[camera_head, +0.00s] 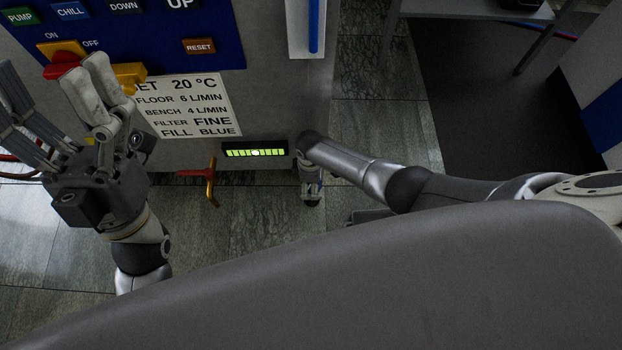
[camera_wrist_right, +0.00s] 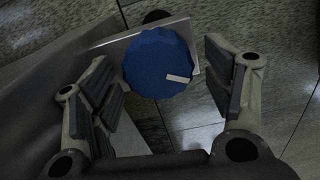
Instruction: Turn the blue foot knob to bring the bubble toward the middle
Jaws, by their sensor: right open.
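The blue foot knob (camera_wrist_right: 157,64) shows in the right wrist view as a faceted disc with a white mark at its lower right. My right gripper (camera_wrist_right: 160,82) is open, with its fingers apart on either side of the knob and gaps visible. In the head view the right gripper (camera_head: 312,188) is small and points down by the machine's lower right corner; the knob is hidden there. The level (camera_head: 238,153) is a lit yellow-green strip with a pale bubble (camera_head: 256,153) near its middle. My left gripper (camera_head: 54,78) is open and empty before the machine's panel.
The machine's blue panel (camera_head: 205,20) carries several buttons and a red-yellow switch (camera_head: 64,66). A label (camera_head: 195,106) sits below it. A red and yellow valve handle (camera_head: 211,182) sticks out under the label. A grey plate (camera_wrist_right: 112,46) lies behind the knob.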

